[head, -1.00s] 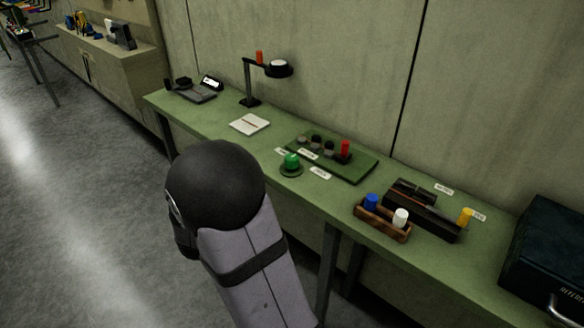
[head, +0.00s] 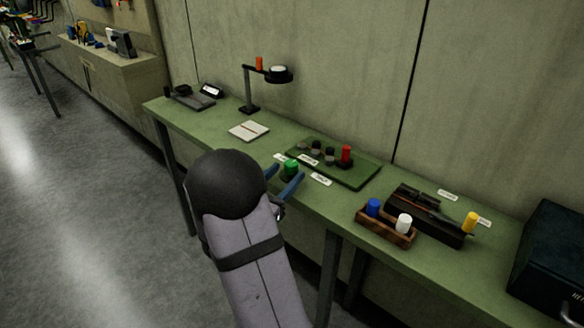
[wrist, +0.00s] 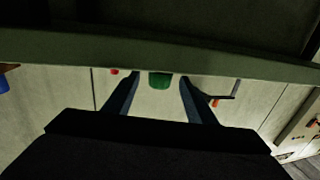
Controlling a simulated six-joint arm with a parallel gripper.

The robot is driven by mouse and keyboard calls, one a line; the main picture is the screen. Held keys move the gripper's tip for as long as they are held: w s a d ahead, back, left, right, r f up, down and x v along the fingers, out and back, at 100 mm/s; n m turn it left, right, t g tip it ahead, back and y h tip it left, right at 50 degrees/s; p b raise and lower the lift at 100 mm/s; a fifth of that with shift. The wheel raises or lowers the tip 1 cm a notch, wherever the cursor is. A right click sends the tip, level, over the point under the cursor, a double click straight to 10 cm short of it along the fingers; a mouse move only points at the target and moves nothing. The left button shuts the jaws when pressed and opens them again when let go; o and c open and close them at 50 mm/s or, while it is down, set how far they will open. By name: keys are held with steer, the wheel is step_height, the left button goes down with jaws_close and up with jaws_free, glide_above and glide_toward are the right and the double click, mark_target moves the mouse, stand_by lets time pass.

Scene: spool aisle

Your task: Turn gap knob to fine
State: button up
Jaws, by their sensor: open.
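A green knob (head: 291,168) stands near the front edge of the green bench (head: 155,107), with small white labels around it that are too small to read. Another label pair lies by a yellow knob (head: 470,222) at the right end of a black device (head: 430,221). I cannot tell from the labels which is the gap knob. My gripper (head: 281,181) is open and empty at the bench's front edge, its blue fingers pointing at the green knob. In the wrist view, upside down, the green knob (wrist: 160,80) shows between the fingertips, apart from both.
Behind the green knob is a green board (head: 352,176) with dark knobs and a red post (head: 346,155). A wooden tray (head: 385,231) holds a blue and a white piece. A lamp (head: 248,92), notepad (head: 249,131) and dark case (head: 553,262) stand along the bench.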

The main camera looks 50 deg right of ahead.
mark_target(288, 172)
steer(key=shift+w+d, duration=0.25)
steer(key=shift+d, duration=0.85)
steer(key=shift+w+d, duration=0.2)
steer(key=shift+d, duration=0.85)
steer(key=c, duration=1)
